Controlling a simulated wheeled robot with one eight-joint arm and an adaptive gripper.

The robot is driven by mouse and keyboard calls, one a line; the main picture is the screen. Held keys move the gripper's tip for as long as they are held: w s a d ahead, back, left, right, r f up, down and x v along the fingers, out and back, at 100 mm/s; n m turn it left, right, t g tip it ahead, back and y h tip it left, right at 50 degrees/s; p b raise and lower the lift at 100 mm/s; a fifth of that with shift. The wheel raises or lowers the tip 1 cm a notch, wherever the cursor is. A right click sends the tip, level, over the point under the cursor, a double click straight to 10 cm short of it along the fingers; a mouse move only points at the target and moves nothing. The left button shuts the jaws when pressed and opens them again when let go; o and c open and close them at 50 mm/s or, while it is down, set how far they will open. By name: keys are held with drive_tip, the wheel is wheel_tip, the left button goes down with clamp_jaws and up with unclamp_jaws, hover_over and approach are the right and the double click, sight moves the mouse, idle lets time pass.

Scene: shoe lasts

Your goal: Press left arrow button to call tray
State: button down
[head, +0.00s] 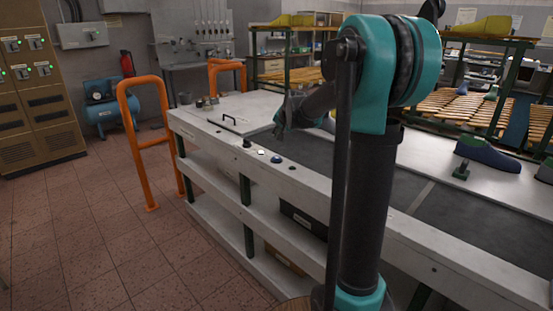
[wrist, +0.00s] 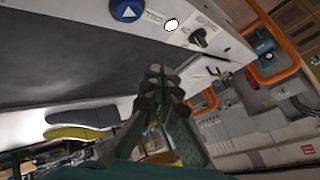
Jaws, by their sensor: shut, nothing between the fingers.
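A round blue button (wrist: 127,10) with a white arrow sits on the pale panel at the top edge of the wrist view, partly cut off. The arrow points up in that picture; I cannot tell if this is the left arrow. In the head view the blue button (head: 276,159) is on the conveyor's near edge. My gripper (head: 280,117) is shut and empty, held above the conveyor, apart from the button and appearing above it in the picture. In the wrist view its fingers (wrist: 158,80) also show shut, below the button. The tray is not identifiable.
Beside the blue button are a white button (wrist: 171,24) and a black knob (wrist: 200,38). The dark conveyor belt (head: 312,157) runs to the right, where a blue shoe last (head: 487,155) lies. An orange rail (head: 123,130) stands at the left end, with open floor before it.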

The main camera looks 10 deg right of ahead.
sight(277, 158)
drive_tip(key=shift+f, duration=3.65)
drive_tip(key=shift+f, duration=0.4)
